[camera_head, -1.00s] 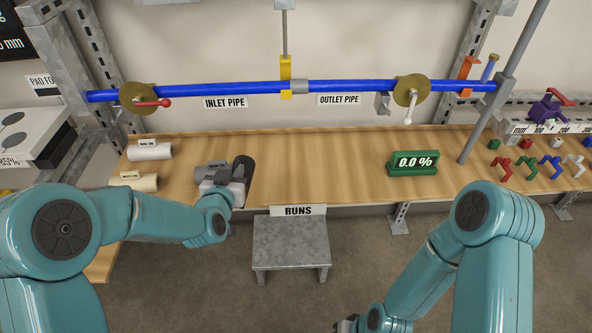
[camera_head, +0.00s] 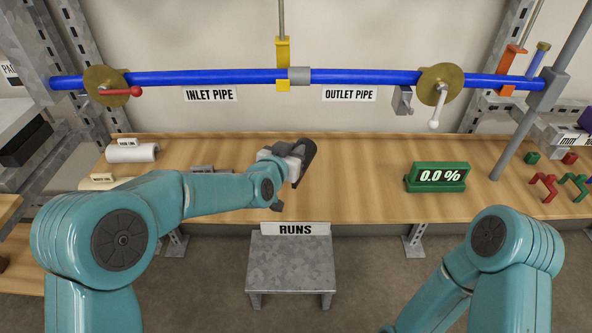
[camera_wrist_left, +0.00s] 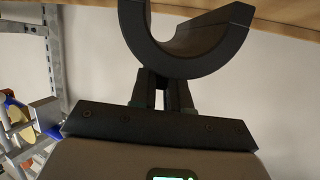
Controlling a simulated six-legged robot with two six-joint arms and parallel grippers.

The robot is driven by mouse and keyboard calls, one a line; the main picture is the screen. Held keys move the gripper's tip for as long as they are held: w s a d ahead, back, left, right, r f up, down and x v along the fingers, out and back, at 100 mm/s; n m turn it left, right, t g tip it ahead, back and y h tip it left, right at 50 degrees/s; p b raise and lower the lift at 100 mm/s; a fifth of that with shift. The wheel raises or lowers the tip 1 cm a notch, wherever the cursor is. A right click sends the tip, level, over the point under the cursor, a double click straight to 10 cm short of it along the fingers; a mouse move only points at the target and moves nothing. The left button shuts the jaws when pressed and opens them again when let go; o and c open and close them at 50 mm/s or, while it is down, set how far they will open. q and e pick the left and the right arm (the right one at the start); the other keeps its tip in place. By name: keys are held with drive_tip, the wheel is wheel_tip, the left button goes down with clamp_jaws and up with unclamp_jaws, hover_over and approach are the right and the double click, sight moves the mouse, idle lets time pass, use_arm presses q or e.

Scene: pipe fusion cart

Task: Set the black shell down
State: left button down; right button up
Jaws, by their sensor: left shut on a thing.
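The black shell (camera_head: 307,161) is a dark half-round piece, tilted over the middle of the wooden bench. My left gripper (camera_head: 290,164) is shut on it, coming from the left. In the left wrist view the shell (camera_wrist_left: 197,62) is a thick half ring, gripped at its outer curve by my left gripper's fingers (camera_wrist_left: 162,88). I cannot tell whether the shell touches the bench. My right gripper is out of view; only the right arm's links show at lower right.
The wooden bench (camera_head: 360,190) is clear between the shell and the green 0.0 % display (camera_head: 437,178). A white roll (camera_head: 132,154) lies at left. A grey RUNS stand (camera_head: 290,265) is in front. A blue pipe (camera_head: 200,77) with valve handles crosses behind.

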use_arm(q)
drive_tip(key=shift+f, duration=0.6)
drive_tip(key=shift+s+a+f, duration=0.1)
drive_tip(key=shift+a+f, duration=0.05)
drive_tip(key=shift+f, duration=0.1)
wheel_tip(320, 180, down, 3)
drive_tip(key=shift+f, duration=0.2)
drive_tip(key=shift+s+r+b, duration=0.1)
drive_tip(key=shift+s+b, duration=0.05)
drive_tip(key=shift+b, duration=0.15)
drive_tip(key=shift+f, duration=0.2)
drive_tip(key=c, duration=1.1)
unclamp_jaws()
drive_tip(key=shift+r, duration=0.1)
